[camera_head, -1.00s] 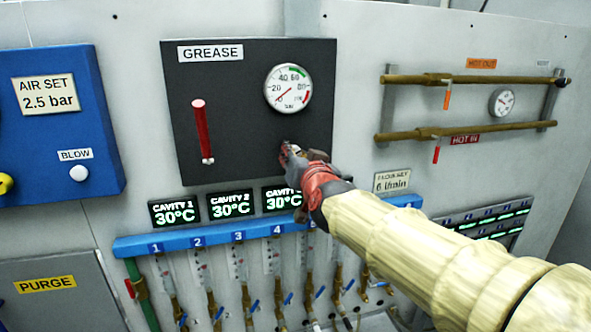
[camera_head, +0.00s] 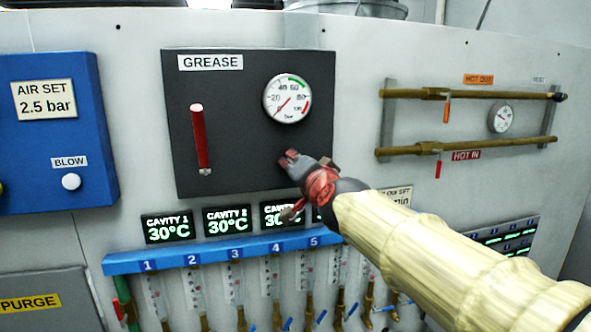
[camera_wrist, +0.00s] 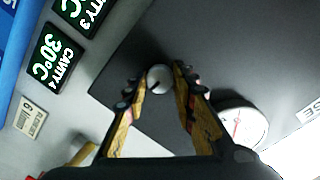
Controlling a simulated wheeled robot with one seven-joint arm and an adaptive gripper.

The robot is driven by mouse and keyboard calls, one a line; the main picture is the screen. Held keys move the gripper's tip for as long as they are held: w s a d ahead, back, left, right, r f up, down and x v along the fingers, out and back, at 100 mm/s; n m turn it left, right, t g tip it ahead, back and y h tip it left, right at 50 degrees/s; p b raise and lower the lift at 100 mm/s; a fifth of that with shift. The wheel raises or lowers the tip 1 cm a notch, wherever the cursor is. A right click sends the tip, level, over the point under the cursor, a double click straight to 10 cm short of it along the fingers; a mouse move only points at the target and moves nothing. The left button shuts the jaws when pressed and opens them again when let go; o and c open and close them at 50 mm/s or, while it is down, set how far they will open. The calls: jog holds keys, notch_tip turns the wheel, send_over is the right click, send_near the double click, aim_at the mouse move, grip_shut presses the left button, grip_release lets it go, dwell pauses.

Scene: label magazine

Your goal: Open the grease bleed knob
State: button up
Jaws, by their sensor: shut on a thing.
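The grease bleed knob is a small round silver knob (camera_wrist: 159,79) with a dark mark on its face. In the wrist view it sits between the two fingertips of my gripper (camera_wrist: 158,88), which is shut on it. In the head view my gripper (camera_head: 290,160) is at the lower right of the black GREASE panel (camera_head: 240,150), below the round gauge (camera_head: 288,98). There the knob is hidden by my gripper. The gauge needle points to the lower left, near the low end of the scale.
A red sight tube (camera_head: 200,138) is at the panel's left. Cavity displays (camera_head: 228,220) and a blue manifold (camera_head: 215,252) with several valves lie below. Brass pipes (camera_head: 470,94) run at right. A blue AIR SET box (camera_head: 50,130) is at left.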

jog(key=o, duration=1.2)
jog(key=shift+c, duration=0.2)
jog(key=v, duration=0.7)
jog(key=shift+s, duration=0.2)
jog(key=shift+f, duration=0.1)
